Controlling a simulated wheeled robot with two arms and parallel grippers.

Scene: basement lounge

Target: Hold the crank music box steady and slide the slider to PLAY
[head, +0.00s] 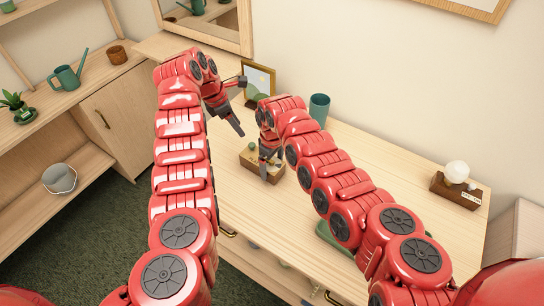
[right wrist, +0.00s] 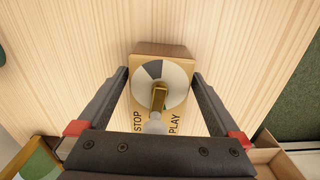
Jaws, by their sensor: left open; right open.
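The music box (head: 252,164) is a small wooden box on the light wood cabinet top. In the right wrist view its face (right wrist: 175,55) carries a pale disc with a dark wedge, a brass arm (right wrist: 159,96) ending in a whitish knob, and the words STOP at left and PLAY at right. The knob lies between the two words; I cannot tell which part is the slider. My right gripper (right wrist: 160,71) is open above the box, one finger on each side; contact is not clear. My left gripper (head: 241,106) is open and empty, apart from the box, behind and left of it.
A framed picture (head: 258,82) and a teal cup (head: 319,108) stand behind the box. A wooden block with a round white bulb (head: 457,172) is at the right. A green item (head: 334,240) lies near the front edge, partly hidden by my right arm. Shelves stand at left.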

